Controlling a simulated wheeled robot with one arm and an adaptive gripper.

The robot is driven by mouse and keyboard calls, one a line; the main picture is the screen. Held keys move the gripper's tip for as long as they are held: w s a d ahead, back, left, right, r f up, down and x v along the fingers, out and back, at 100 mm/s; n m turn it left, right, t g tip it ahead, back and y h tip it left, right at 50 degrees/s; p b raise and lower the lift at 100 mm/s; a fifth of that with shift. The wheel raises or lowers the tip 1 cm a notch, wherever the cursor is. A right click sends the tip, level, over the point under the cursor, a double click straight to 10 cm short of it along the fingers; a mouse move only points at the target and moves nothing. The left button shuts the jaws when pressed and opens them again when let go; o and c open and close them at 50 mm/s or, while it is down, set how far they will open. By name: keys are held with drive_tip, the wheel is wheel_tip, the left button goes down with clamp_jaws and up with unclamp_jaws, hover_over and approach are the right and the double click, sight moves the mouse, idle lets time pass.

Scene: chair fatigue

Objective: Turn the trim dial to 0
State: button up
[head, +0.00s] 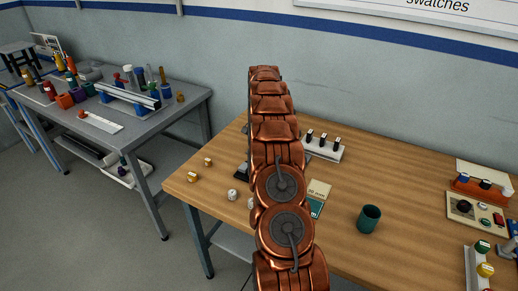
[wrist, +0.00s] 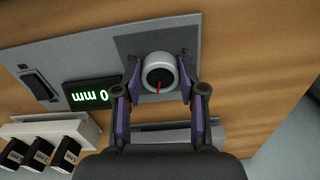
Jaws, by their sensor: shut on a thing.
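The trim dial (wrist: 158,66) is a round silver knob with a dark face and a red pointer mark, on a dark square of a grey panel (wrist: 80,56) in the wrist view. The red mark points toward the bottom of the picture. My gripper (wrist: 160,77) has one purple-grey finger on each side of the knob and is shut on it. A display (wrist: 92,94) beside the dial shows green figures, upside down, that read 0 mm. In the head view my arm hides the dial and the gripper.
A black rocker switch (wrist: 38,84) is on the same panel. A white rack (head: 323,149) with several black-topped pieces stands close to it. A green cup (head: 369,219), small cubes (head: 193,177) and cards (head: 318,189) lie on the wooden table (head: 410,190). A grey bench (head: 150,128) holds several items at left.

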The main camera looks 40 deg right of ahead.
drive_tip(key=shift+s+d+m, duration=0.3)
drive_tip(key=shift+m, duration=0.3)
drive_tip(key=o, duration=0.9)
drive_tip(key=shift+c, duration=0.2)
drive_tip(key=shift+o, duration=1.4)
drive_tip(key=shift+w+a, duration=0.1)
drive_tip(key=shift+a, duration=0.05)
drive_tip(key=shift+r, duration=0.1)
drive_tip(key=shift+w+r, duration=0.1)
drive_tip(key=shift+r, duration=0.2)
wheel_tip(320, 180, up, 11)
